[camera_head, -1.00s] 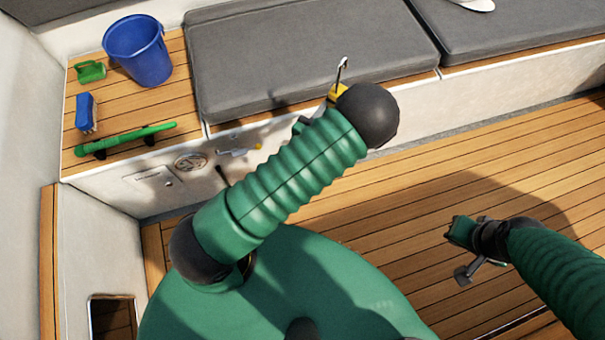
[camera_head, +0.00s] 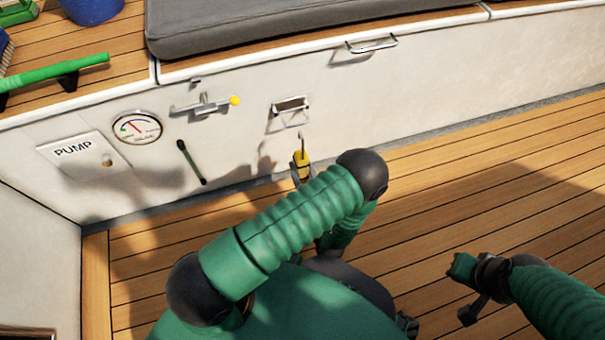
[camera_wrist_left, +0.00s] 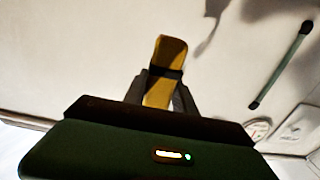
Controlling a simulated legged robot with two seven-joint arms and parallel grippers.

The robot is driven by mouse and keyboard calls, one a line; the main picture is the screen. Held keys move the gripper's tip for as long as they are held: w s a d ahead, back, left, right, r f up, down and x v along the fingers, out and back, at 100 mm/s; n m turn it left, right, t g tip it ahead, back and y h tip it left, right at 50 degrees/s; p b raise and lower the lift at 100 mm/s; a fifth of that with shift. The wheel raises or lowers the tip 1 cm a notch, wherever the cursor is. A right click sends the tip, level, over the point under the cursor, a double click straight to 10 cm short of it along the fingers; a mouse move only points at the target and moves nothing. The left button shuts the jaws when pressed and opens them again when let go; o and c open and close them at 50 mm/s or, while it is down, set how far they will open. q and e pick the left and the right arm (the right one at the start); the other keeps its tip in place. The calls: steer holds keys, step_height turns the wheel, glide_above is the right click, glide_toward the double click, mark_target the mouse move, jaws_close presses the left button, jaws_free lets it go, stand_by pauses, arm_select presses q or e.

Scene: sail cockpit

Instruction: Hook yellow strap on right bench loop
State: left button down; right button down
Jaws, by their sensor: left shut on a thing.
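The yellow strap (camera_head: 301,158) stands upright in my left gripper (camera_head: 300,178), with a thin metal hook at its top. In the left wrist view the strap (camera_wrist_left: 171,52) sits between the two dark fingers of the left gripper (camera_wrist_left: 160,88), which are shut on it. The strap is apart from both metal loops in the head view. One loop (camera_head: 292,121) is on the bench front just above the hook. Another loop (camera_head: 372,46) is higher and further right, below the cushion edge. My right gripper (camera_head: 466,282) hangs over the deck; its jaws are unclear.
The bench front also carries a latch with a yellow knob (camera_head: 207,105), a round gauge (camera_head: 137,127), a black-and-green lever (camera_head: 191,161) and a PUMP panel (camera_head: 85,158). A grey cushion (camera_head: 280,25) lies above. The wooden deck (camera_head: 440,190) at right is clear.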

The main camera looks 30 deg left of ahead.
arm_select(q)
steer(key=w+a+f+b, duration=0.2)
steer(key=w+a+f, duration=0.1)
steer(key=w+a, duration=0.1)
steer(key=shift+w+a+f, duration=0.3)
steer(key=shift+w+a, duration=0.05)
steer(key=shift+a, duration=0.4)
stand_by(0.4)
steer(key=c, duration=0.9)
jaws_free()
